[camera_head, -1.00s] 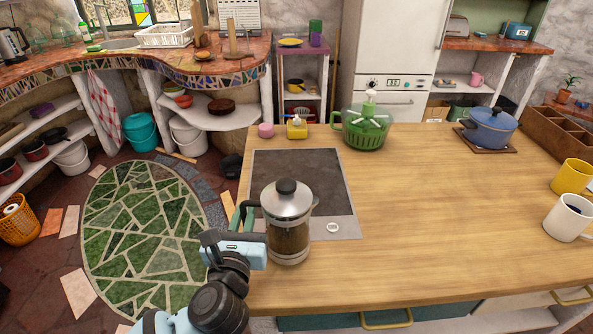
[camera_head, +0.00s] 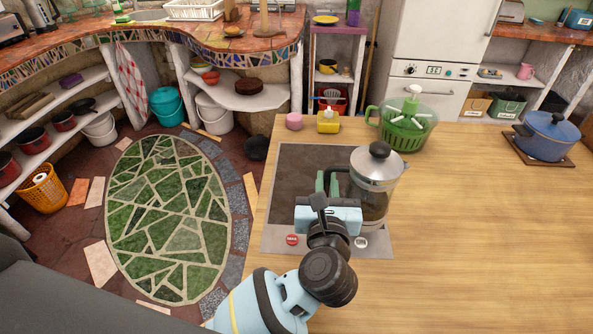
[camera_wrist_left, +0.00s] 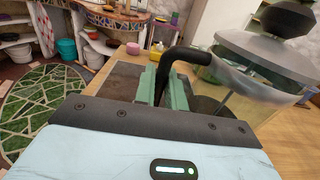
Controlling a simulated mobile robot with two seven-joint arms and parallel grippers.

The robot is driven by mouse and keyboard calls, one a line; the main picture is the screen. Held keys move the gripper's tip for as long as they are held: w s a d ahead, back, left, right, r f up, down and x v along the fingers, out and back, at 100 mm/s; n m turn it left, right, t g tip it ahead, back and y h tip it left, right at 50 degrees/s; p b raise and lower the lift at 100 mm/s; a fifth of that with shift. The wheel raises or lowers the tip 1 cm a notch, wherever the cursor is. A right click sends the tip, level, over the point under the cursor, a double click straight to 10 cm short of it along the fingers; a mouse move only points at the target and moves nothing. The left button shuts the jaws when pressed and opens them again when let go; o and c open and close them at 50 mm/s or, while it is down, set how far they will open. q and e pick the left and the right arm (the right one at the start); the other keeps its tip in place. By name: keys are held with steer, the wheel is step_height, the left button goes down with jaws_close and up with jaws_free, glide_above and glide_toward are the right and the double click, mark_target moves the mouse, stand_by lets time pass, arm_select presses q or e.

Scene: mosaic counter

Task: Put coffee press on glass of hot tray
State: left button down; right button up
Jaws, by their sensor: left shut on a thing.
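The coffee press (camera_head: 376,182) has a glass body, a silver lid and a black knob, and is upright over the right side of the hot tray. My left gripper (camera_head: 327,184) is shut on its black handle. In the left wrist view the green fingers (camera_wrist_left: 165,88) pinch the handle (camera_wrist_left: 185,56), and the press's lid (camera_wrist_left: 268,55) shows at the right. The hot tray (camera_head: 297,170) is a dark glass plate with a light front strip, a red mark and a knob. I cannot tell whether the press's base touches it. My right gripper is not in view.
A green salad spinner (camera_head: 408,125), a yellow dispenser (camera_head: 328,122) and a pink round thing (camera_head: 294,121) stand behind the hot tray. A blue pot (camera_head: 545,136) sits at the right.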

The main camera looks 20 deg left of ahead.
arm_select(q)
steer(key=w+a, duration=0.6)
steer(key=a, duration=0.5)
steer(key=shift+a+f, duration=0.25)
steer(key=shift+f, duration=0.1)
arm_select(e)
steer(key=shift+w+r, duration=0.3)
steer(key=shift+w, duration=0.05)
arm_select(q)
steer(key=f, duration=0.1)
steer(key=f+b, duration=0.2)
steer(key=f, duration=0.1)
steer(key=shift+w+a, duration=0.3)
steer(key=shift+a, duration=0.05)
steer(key=c, duration=1.5)
jaws_free()
steer(key=shift+f, duration=0.1)
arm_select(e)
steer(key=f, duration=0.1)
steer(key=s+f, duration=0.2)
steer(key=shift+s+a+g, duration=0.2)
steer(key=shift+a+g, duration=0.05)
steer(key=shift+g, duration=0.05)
arm_select(q)
steer(key=shift+o, duration=0.2)
